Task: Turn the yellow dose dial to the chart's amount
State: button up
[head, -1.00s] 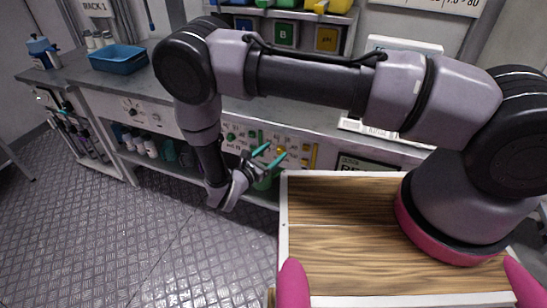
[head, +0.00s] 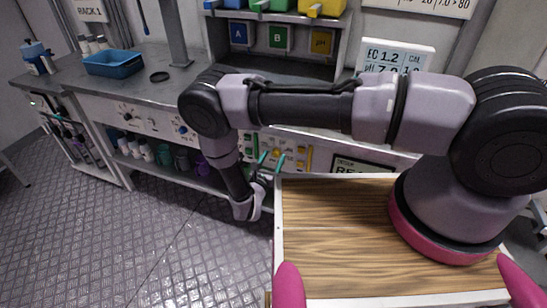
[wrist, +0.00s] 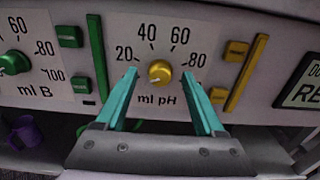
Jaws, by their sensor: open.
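The yellow dose dial (wrist: 160,72) is a small round knob on the pale panel, above the label "ml pH", with 20, 40, 60 and 80 around it. Its light mark seems to point to the lower left, below 20. My gripper (wrist: 159,75) is open, its teal fingers one on each side of the dial in the picture; I cannot tell whether they touch it. In the head view my gripper (head: 270,162) is at the panel. The chart (head: 420,6) on the back wall is cut off at the top; "7.0 > 80" is readable.
A white display (head: 396,60) reads EC 1.2 and pH 7, partly hidden by my arm. The green dial (wrist: 14,63) is left of the yellow one, with a green slider (wrist: 99,55) between. A yellow slider (wrist: 245,73) is to the right. Open floor (head: 130,230) lies front left.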

jog(key=shift+w+d, duration=0.15)
jog(key=shift+w, duration=0.3)
grip_shut()
